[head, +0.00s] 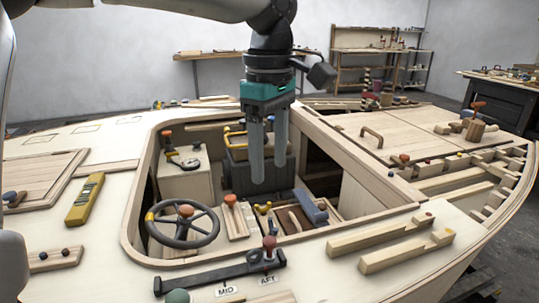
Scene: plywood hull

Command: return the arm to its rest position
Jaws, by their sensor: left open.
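My left arm (262,22) comes in along the top from the left and bends down over the cockpit. My left gripper (269,165) has a teal body and two long grey fingers pointing down. It is open, with nothing between the fingers, and hangs in front of a dark grey box (240,168) with a yellow handle. I cannot tell how high the fingertips are above the cockpit floor. My right gripper is not in view.
The plywood hull's cockpit holds a steering wheel (184,224) and a blue-handled part (311,207). A black lever bar (220,274) lies in front. A yellow tool (86,199) lies on the left deck, two wooden pieces (380,234) on the right. Air above the left deck looks clear.

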